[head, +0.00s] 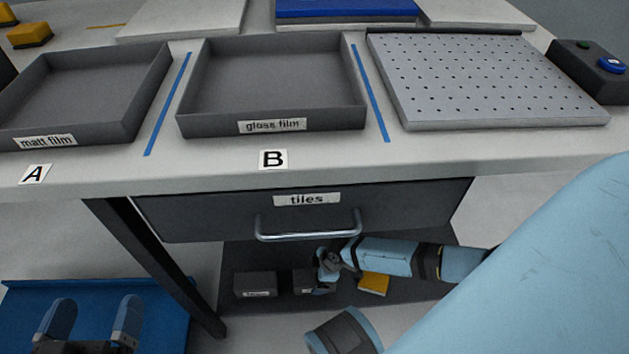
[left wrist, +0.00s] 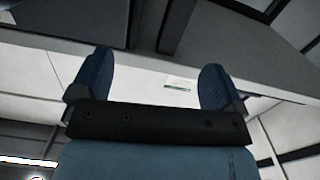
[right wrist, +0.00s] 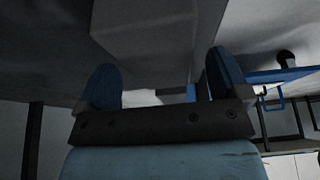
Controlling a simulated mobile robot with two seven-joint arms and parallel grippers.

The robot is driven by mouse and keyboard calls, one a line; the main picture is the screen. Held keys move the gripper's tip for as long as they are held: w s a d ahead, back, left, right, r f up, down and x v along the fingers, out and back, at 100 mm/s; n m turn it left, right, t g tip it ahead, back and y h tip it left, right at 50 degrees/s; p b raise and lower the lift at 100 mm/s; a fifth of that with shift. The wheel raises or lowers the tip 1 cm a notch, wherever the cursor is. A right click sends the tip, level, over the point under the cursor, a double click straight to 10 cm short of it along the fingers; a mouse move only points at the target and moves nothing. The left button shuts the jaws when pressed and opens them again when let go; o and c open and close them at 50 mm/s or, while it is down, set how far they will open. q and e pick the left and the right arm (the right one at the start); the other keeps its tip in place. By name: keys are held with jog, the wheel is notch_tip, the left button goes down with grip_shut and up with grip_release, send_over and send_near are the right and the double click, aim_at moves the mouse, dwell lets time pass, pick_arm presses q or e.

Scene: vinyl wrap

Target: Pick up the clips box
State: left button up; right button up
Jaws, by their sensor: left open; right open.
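Two small dark boxes sit on the low shelf under the table in the head view: a left one (head: 256,284) and a middle one (head: 302,282). Their labels are too small to read, so I cannot tell which is the clips box. My right gripper (head: 325,272) is at the right side of the middle box and partly hides it. In the right wrist view, a grey block-like shape (right wrist: 145,40) lies ahead of the open fingers (right wrist: 163,78); contact cannot be told. My left gripper (head: 93,312) is open and empty at the lower left, above a blue surface.
A yellow box (head: 374,284) lies on the shelf (head: 400,294) right of the gripper, close to my right forearm. The shut "tiles" drawer (head: 200,218) with its metal handle (head: 308,236) hangs above. A table leg (head: 150,265) stands left of the shelf.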

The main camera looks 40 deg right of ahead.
jog(key=shift+x, duration=1)
jog(key=shift+f+b, duration=0.3)
jog(key=shift+b, duration=0.1)
jog(key=c, duration=1.1)
